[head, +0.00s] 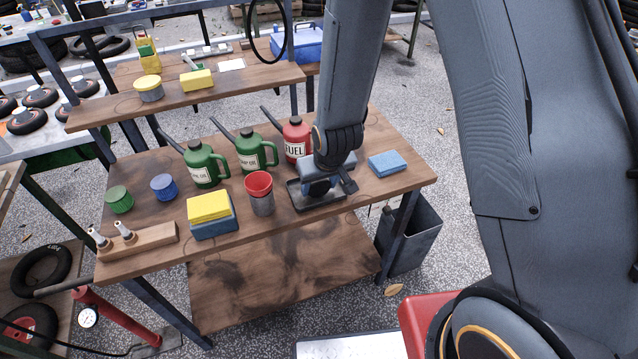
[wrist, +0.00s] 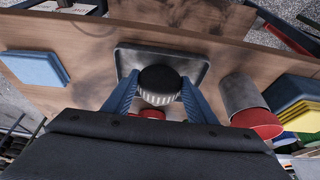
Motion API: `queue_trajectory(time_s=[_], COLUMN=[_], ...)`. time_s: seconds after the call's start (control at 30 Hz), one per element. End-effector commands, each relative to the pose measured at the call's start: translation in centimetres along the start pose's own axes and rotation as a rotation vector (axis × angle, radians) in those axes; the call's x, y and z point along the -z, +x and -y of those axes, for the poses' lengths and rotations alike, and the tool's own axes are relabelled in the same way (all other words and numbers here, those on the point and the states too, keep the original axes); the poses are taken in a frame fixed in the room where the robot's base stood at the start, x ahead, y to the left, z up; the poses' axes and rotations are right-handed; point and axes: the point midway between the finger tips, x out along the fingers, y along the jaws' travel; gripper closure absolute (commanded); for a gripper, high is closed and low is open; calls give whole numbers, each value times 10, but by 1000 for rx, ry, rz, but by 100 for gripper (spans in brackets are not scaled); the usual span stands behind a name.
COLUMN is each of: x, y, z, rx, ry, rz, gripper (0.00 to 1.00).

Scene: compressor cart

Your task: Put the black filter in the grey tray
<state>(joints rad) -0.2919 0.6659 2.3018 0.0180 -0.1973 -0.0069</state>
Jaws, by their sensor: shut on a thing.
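The black filter (wrist: 159,78) is a short round piece with a pale ribbed side. My gripper (wrist: 156,92) is shut on it, with a blue finger on either side. The filter is over the grey tray (wrist: 126,62) in the wrist view; I cannot tell whether it touches the tray floor. In the head view the grey tray (head: 299,204) lies on the workbench top, and my gripper (head: 328,187) is low over it. A small red patch beside the filter in the wrist view is unclear.
The red fuel can (head: 295,141) is close behind. Yellow and blue blocks (head: 210,208) and green cans (head: 202,167) are farther left.

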Motion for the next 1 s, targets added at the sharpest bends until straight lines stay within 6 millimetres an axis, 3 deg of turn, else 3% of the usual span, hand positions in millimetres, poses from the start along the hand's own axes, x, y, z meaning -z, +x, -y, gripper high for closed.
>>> queue_trajectory(time_s=[0.27,0.3,0.4,0.73,1.0], x=[-1,-1,-1,0,1], y=[3,3,3,1,-21], z=[0,0,0,0,0], rx=[0,0,0,0,0], ry=[0,0,0,0,0], rz=[1,1,0,0,-3], gripper=[72,45,29,29,29])
